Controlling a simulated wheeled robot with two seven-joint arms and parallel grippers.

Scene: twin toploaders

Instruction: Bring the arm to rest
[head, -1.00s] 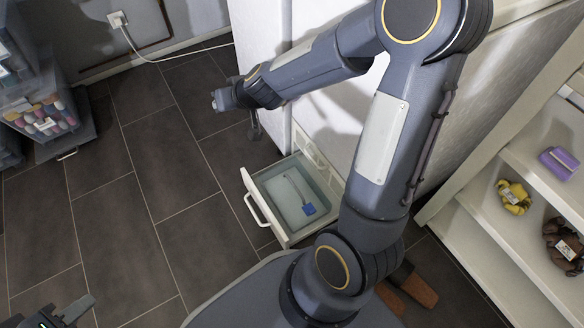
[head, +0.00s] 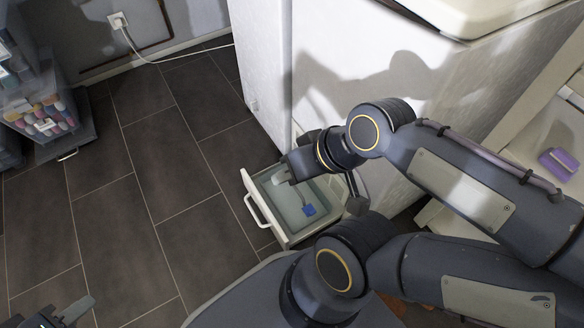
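My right arm comes in from the right and folds back. Its gripper (head: 284,176) hangs over the open drawer (head: 262,206) at the foot of the white machine (head: 345,75). Its fingers are too small and dark to tell whether they are open or shut.
A shelf with a purple box (head: 558,163) stands at the right, partly behind my arm. A bin of colourful rolls (head: 45,117) stands at the far left. A white cable (head: 175,57) runs from a wall socket. The tiled floor (head: 140,220) at the left is clear.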

